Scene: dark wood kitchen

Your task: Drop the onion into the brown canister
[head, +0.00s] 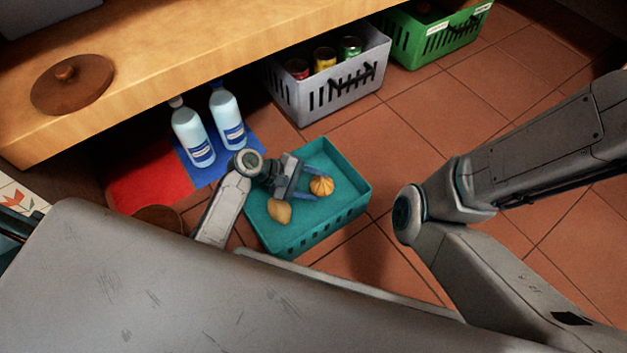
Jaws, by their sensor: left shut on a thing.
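The onion (321,185) is round, orange and striped. It is between the fingers of my left gripper (314,184), which is shut on it, over the teal crate (338,215). I cannot tell whether the onion is clear of the crate floor. A round brown thing (158,216), perhaps the brown canister, shows at the lower left on the floor, partly hidden by my body. A brown lid with a knob (72,85) lies on the wooden surface. My right arm is at the right; its gripper is out of view.
A tan, potato-like item (279,212) lies in the teal crate. Two bottles (194,138) stand on a blue mat (250,151) beside a red mat (150,187). A grey basket (300,105) holds cans, and a green crate (410,45) stands beyond. Tiled floor is open at right.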

